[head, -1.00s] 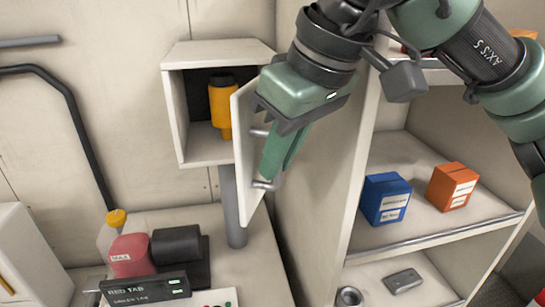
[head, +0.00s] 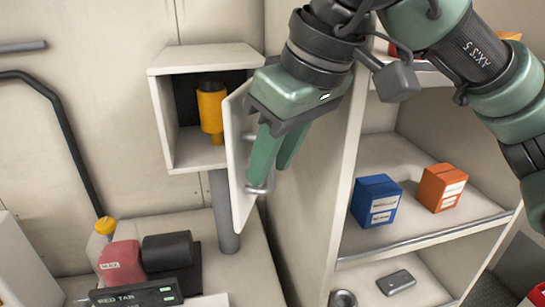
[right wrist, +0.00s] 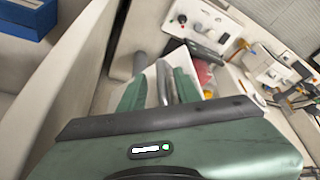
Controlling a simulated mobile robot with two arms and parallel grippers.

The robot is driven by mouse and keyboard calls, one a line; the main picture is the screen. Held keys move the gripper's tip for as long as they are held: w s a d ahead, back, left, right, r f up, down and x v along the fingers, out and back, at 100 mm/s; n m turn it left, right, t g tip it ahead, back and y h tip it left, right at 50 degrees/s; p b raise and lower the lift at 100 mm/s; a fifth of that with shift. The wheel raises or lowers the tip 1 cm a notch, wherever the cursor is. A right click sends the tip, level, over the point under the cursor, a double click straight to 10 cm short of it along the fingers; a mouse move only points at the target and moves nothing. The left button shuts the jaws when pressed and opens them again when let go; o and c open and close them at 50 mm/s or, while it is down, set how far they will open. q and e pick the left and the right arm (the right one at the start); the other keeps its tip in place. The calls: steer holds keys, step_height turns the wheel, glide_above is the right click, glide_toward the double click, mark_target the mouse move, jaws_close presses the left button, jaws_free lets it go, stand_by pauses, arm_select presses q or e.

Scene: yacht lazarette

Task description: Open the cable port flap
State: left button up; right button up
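The cable port flap, a white door panel (head: 235,150), stands swung open on the right side of a small white box (head: 165,115) on a grey post. A grey bar handle (head: 257,189) is on its outer face; it also shows in the right wrist view (right wrist: 163,84). My right gripper (head: 272,180) is at the handle. Its two green fingers are spread, with the handle between them and a gap visible, so it does not look clamped. The upper part of the handle is hidden by a finger in the head view. My left gripper is not in view.
A yellow bottle (head: 211,110) stands inside the box. Right of the flap, a shelf unit (head: 420,235) holds a blue box (head: 376,200) and an orange box (head: 441,187). A red item (head: 121,262) and a dark device (head: 140,297) sit on the bench below left.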

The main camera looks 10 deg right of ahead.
steer(key=b+v, duration=0.1)
steer(key=v, duration=0.6)
steer(key=shift+r, duration=0.3)
steer(key=shift+s+d, duration=0.1)
